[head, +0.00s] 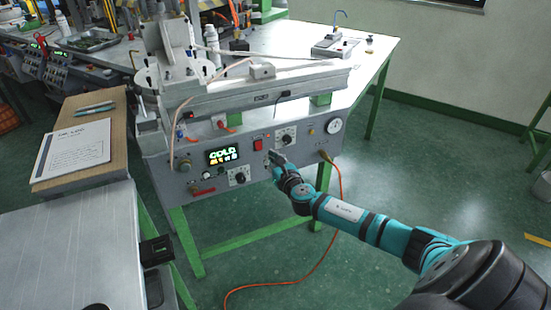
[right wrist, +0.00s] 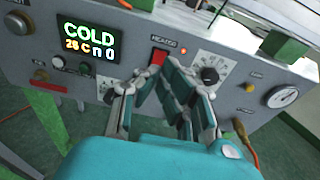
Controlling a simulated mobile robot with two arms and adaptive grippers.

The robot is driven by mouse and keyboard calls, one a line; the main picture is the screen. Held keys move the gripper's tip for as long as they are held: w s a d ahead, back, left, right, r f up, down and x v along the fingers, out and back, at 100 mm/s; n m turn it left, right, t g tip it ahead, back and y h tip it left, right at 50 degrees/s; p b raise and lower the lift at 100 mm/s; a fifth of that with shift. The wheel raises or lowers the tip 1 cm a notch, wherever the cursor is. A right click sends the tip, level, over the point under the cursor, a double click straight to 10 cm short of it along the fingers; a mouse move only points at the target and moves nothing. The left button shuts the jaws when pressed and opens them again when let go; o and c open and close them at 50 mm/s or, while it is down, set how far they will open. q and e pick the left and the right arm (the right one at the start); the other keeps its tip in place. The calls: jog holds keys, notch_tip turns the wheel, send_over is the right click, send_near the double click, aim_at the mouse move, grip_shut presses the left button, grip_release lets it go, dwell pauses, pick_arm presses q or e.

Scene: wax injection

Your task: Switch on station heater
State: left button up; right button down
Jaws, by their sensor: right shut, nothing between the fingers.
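The wax station (head: 200,150) has a grey front panel with a lit display (head: 222,155). My right gripper (head: 272,157) is shut and empty, just in front of the panel, slightly below and right of the red switch in the head view. In the right wrist view its fingertips (right wrist: 157,71) overlap the switch's lower edge; contact cannot be told. My left gripper is not in view.
A dial knob (head: 285,136) and a gauge (head: 333,126) are right of the switch. An orange cable (head: 338,185) hangs from the panel.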

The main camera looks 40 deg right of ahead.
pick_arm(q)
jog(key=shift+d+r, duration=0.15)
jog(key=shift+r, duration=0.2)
pick_arm(e)
jog(key=s, duration=0.1)
jog(key=s+r, duration=0.1)
jog(key=s+a, duration=0.1)
jog(key=shift+s+r, duration=0.2)
jog(key=shift+r, duration=0.15)
jog(key=shift+d+f, duration=0.1)
